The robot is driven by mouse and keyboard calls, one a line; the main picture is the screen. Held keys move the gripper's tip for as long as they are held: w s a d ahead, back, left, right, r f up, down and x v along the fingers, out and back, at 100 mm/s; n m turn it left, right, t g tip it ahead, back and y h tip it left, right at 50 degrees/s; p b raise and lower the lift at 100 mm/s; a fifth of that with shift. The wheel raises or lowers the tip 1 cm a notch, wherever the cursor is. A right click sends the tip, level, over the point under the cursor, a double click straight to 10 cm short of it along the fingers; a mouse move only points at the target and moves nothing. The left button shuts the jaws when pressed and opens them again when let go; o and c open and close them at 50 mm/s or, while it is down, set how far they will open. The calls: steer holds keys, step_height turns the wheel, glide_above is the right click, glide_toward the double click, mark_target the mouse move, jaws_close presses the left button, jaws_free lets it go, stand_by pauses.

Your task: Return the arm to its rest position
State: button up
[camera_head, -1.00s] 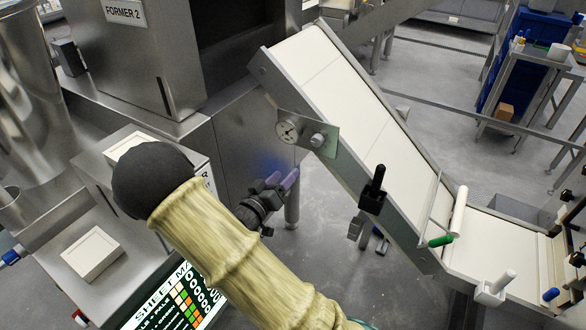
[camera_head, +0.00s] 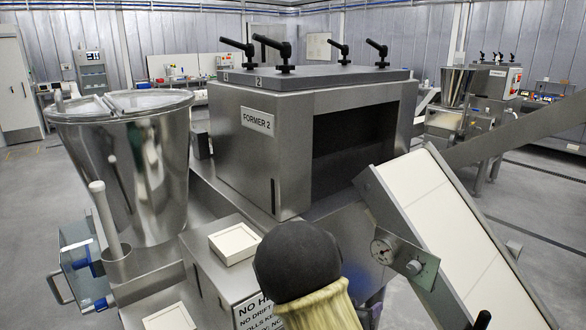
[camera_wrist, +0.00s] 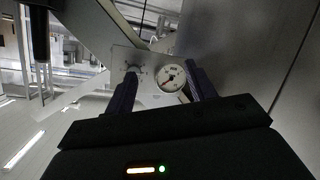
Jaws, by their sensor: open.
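My gripper (camera_wrist: 161,72) shows in the wrist view with its two dark purple fingers apart and nothing between them. Beyond the fingers are a round dial gauge (camera_wrist: 172,75) and a knob on a metal plate. In the head view my arm rises at the bottom centre, with a black rounded joint and a cream ribbed sleeve. It stands in front of the Former 2 machine (camera_head: 250,160). My gripper is hidden or not clearly seen there. The same gauge (camera_head: 383,251) shows to the right of my arm, on the side of the sloping conveyor (camera_head: 447,225).
A steel hopper (camera_head: 150,180) stands at the left. A pale square block (camera_head: 234,243) lies on the machine's ledge, left of my arm. The conveyor slopes down to the right. Open floor (camera_head: 30,190) lies at the far left.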

steer(key=s+a+r+n+g+y+p, duration=0.1)
steer(key=s+r+n+g+y, duration=0.1)
steer(key=s+y, duration=0.3)
steer(key=s+a+r+n+g+y+p, duration=0.1)
steer(key=s+r+g+y, duration=0.3)
steer(key=s, duration=1)
steer(key=shift+a+n+g+y, duration=0.4)
steer(key=shift+a+g, duration=0.2)
steer(key=shift+g, duration=0.1)
stand_by(1.0)
